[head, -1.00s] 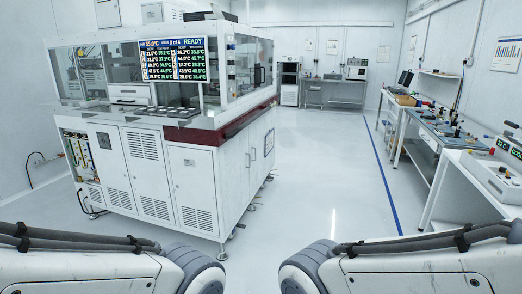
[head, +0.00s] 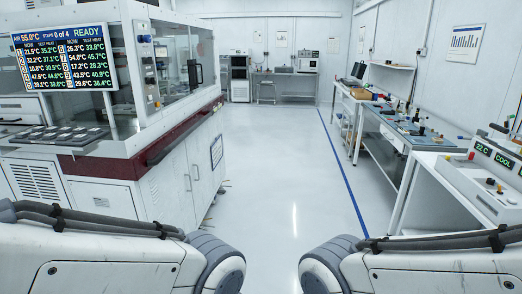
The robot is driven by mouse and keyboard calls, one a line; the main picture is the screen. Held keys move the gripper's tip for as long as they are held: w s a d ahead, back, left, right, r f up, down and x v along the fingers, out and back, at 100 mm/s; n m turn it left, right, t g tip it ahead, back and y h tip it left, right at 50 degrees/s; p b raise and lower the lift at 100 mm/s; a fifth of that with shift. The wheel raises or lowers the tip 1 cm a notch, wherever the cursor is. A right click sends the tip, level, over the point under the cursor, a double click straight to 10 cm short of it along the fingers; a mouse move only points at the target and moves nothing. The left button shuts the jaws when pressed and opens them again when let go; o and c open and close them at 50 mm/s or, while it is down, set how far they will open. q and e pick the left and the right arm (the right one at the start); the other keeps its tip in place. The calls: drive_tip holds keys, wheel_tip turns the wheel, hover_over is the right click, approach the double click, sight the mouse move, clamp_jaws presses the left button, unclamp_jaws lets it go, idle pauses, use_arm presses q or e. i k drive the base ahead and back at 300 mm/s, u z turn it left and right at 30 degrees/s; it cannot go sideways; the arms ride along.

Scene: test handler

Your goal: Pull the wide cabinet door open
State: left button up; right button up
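The large white test handler machine (head: 130,140) stands at the left in the head view. Its right side has two tall white cabinet doors, a nearer one (head: 166,190) and a farther one (head: 203,160), both closed. Each has a thin vertical handle close to the seam between them. Vented panels (head: 35,181) are on its front, partly hidden by my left arm. I cannot tell for certain which door is the wide one. Only parts of my two arms show at the bottom; neither gripper is in view, and both arms are apart from the doors.
A dark red band and black bar (head: 185,135) run along the machine's side above the doors. A screen (head: 65,58) hangs at its front corner. The white floor (head: 275,150) is clear up the middle. Workbenches (head: 385,130) line the right wall.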

sight(204, 181)
drive_tip(key=z, duration=0.1)
drive_tip(key=i, duration=1.95)
drive_tip(key=u, duration=0.4)
drive_tip(key=i, duration=1.15)
drive_tip(key=u, duration=0.2)
